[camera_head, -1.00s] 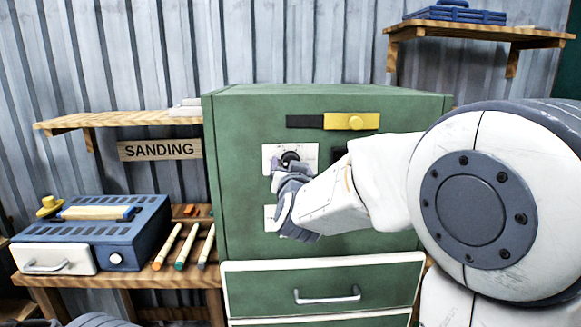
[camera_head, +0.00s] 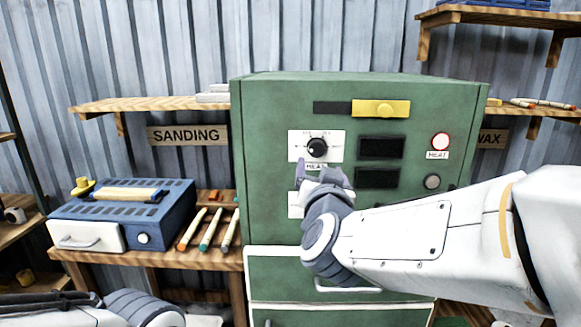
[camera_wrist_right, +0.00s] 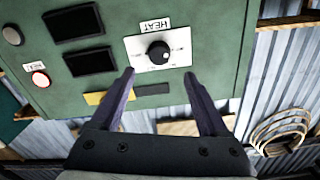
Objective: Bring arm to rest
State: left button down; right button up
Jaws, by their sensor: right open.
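My right arm reaches in from the right in the head view. My right gripper (camera_head: 322,172) is in front of the green cabinet (camera_head: 268,205), just below the black heat dial (camera_head: 317,148) on its white plate. In the right wrist view the gripper (camera_wrist_right: 162,88) is open, its two purple fingers apart with nothing between them. The dial (camera_wrist_right: 158,52) shows beyond the fingertips, apart from them. Part of my left arm shows at the lower left of the head view; its gripper is not seen.
A blue sander box (camera_head: 160,215) and several coloured sticks (camera_head: 208,230) rest on a wooden bench at left. Wooden shelves (camera_head: 160,104) flank the cabinet. Its drawer handle (camera_head: 345,288) sticks out below my right arm. A coiled rattan loop (camera_wrist_right: 283,132) hangs on the wall.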

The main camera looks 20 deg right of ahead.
jog(key=s+a+f+n+g+y+p, duration=0.1)
jog(key=s+a+f+n+g+y, duration=0.35)
jog(key=a+f, duration=0.35)
jog(key=s+a+f+n+g+y, duration=0.4)
jog(key=a+f+n+y, duration=0.15)
jog(key=a, duration=0.55)
jog(key=s+d+f+n+g+h, duration=0.1)
jog(key=s+f+g, duration=0.1)
jog(key=s, duration=0.4)
jog(key=s+d+f+n+g+h+p, duration=0.1)
jog(key=s+d+f+g, duration=0.1)
jog(key=s, duration=0.4)
jog(key=s+d+f+n+g+h, duration=0.1)
jog(key=s+f+g+h, duration=0.1)
jog(key=s+f+g, duration=0.2)
jog(key=shift+s+d+f+g, duration=0.15)
jog(key=shift+s+g, duration=0.3)
jog(key=shift+s, duration=0.45)
